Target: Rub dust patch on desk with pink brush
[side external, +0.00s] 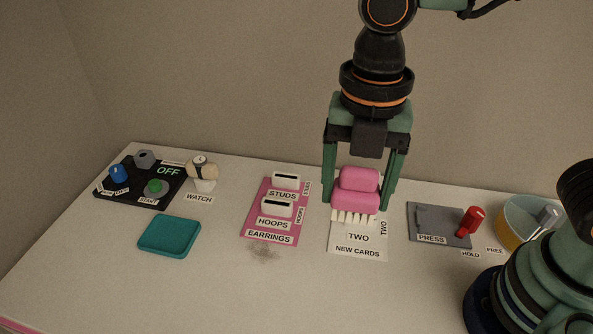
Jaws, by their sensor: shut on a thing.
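The pink brush (357,190) has a pink two-part body with pale bristles pointing down. My gripper (360,200) is shut on it, one green finger on each side. The brush is over the upper part of a white card labelled TWO NEW CARDS. I cannot tell whether its bristles touch the card. The dust patch (263,251) is a faint brownish-grey smudge on the white desk (200,295), just in front of the pink EARRINGS mat. It lies to the left of and nearer than the brush.
The EARRINGS mat (270,237) holds two white slotted holders. A teal pad (169,236) lies left of the dust. A black control panel (128,194) and a watch on a stand (202,174) are behind. A grey PRESS plate (436,223), red handle (472,219) and bowl (511,228) are right. The front desk is clear.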

